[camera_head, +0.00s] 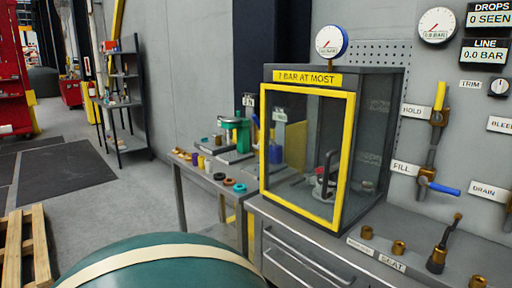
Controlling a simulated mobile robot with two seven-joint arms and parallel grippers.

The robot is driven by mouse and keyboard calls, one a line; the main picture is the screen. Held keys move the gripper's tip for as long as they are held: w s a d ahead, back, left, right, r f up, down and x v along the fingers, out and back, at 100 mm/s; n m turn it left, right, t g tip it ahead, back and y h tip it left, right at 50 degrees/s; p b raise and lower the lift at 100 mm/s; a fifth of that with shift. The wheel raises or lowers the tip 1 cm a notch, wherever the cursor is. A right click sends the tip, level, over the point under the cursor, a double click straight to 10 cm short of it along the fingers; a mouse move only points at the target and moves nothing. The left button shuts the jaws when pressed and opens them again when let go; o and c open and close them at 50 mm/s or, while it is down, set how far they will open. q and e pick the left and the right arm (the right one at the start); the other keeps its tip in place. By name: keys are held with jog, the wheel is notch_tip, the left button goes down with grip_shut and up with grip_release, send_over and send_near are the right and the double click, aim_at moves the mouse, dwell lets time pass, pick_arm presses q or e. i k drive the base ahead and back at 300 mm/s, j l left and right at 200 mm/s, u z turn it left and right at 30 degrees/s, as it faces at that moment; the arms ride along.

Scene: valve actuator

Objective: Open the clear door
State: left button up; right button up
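The clear door (347,150) has a yellow frame and a see-through pane. It is on the front of a dark grey cabinet (378,140) at the middle right, and its frame looks flush with the cabinet, so it appears shut. A yellow label above it reads "1 BAR AT MOST". A dark upright handle-like bar (327,170) shows near the right side of the pane; I cannot tell whether it is on the door or behind it. A small light-coloured fitting shows low behind the pane. Neither of my grippers is in view.
The cabinet stands on a grey drawer bench (300,262). Brass fittings (398,247) and a dark lever tool (440,248) are at its right. A round gauge (331,42) tops the cabinet. A side table (195,185) is left. A rounded teal shape (160,270), unclear what, fills the bottom.

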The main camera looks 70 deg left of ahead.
aim_at(351, 97)
jog(key=u, duration=1.7)
